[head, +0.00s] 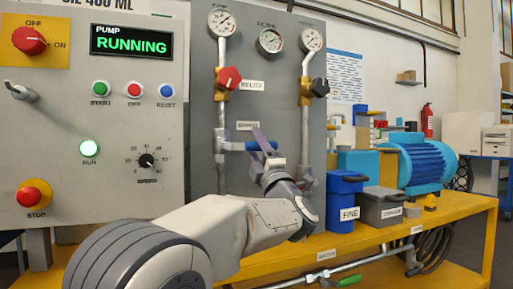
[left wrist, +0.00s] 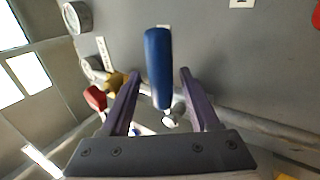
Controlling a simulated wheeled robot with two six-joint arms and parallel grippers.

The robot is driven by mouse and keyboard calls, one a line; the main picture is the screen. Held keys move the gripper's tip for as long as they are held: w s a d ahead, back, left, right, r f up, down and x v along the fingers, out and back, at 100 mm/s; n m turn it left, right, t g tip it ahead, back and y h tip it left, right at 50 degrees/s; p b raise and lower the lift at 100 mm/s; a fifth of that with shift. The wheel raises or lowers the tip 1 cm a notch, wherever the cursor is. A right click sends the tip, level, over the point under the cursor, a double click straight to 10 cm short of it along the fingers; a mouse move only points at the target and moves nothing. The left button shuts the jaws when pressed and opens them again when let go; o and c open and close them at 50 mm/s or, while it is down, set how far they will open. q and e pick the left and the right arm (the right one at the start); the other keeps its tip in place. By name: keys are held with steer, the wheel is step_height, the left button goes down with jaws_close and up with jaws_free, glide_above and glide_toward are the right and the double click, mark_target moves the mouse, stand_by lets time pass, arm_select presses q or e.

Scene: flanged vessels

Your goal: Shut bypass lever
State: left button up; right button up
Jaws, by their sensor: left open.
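The bypass lever has a blue handle (head: 252,146) under a small white label, on the grey panel between two vertical pipes. The handle lies horizontal in the head view. My left gripper (head: 262,139) is at the handle, its purple fingers partly covering it. In the left wrist view the blue handle (left wrist: 157,65) stands between the two spread fingers of the left gripper (left wrist: 159,73), with a gap visible on each side. The gripper is open and holds nothing. My right gripper is not in view.
A red knob (head: 229,78) and a black knob (head: 319,87) sit on the pipes above the lever. Three gauges are at the top. A blue FINE container (head: 346,200) and a blue pump motor (head: 420,163) stand to the right on the yellow bench (head: 440,216).

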arm_select(q)
steer(key=p+v, duration=0.1)
steer(key=v, duration=0.9)
steer(key=shift+s+f, duration=0.15)
steer(key=shift+f, duration=0.05)
steer(key=shift+d, duration=0.15)
